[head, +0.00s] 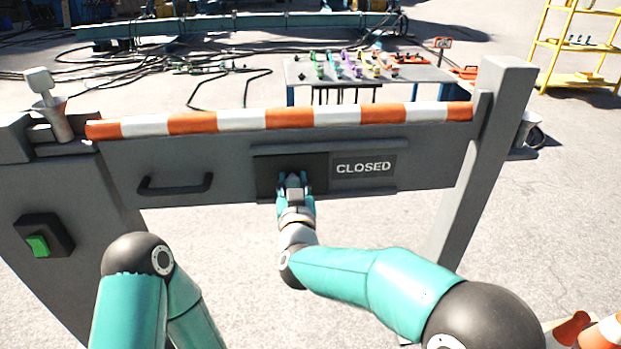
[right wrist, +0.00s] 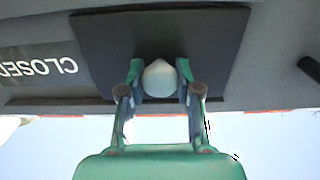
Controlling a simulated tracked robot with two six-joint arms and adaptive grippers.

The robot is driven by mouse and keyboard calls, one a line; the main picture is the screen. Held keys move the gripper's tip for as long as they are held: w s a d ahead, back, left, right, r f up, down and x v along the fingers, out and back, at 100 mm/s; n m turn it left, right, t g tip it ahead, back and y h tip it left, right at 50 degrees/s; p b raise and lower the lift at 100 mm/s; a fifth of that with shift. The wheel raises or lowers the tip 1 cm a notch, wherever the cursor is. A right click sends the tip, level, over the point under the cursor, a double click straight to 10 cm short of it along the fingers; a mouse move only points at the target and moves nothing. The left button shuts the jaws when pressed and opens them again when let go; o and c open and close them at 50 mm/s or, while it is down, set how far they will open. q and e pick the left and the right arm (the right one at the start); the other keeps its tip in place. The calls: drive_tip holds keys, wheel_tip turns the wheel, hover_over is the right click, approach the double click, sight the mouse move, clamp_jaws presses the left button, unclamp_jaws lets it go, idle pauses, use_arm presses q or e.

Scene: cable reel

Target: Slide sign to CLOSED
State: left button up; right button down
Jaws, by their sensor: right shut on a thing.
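The sign (head: 363,167) reads CLOSED on the right part of a rail on the grey gate panel. A dark sliding plate (head: 263,176) covers the part just left of the word. In the right wrist view, the picture is upside down and the plate (right wrist: 215,40) lies beside the CLOSED lettering (right wrist: 38,68). A pale round knob (right wrist: 160,82) stands out from the plate. My right gripper (head: 294,180) is at the plate, its fingers shut on the knob; the fingers also show in the right wrist view (right wrist: 160,72). My left gripper is out of view.
A black handle (head: 175,184) sits left of the sign, and a green switch (head: 38,245) is on the left post. An orange-and-white striped bar (head: 290,117) tops the panel. Behind stand a table (head: 425,73) with small items and a yellow rack (head: 580,47).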

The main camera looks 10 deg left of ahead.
drive_tip(key=shift+s+a, duration=0.15)
drive_tip(key=shift+a, duration=0.1)
drive_tip(key=c, duration=0.8)
unclamp_jaws()
drive_tip(key=shift+s+d, duration=0.1)
drive_tip(key=shift+s, duration=0.05)
drive_tip(key=v, duration=1.1)
drive_tip(key=shift+s, duration=0.25)
drive_tip(key=shift+d, duration=0.1)
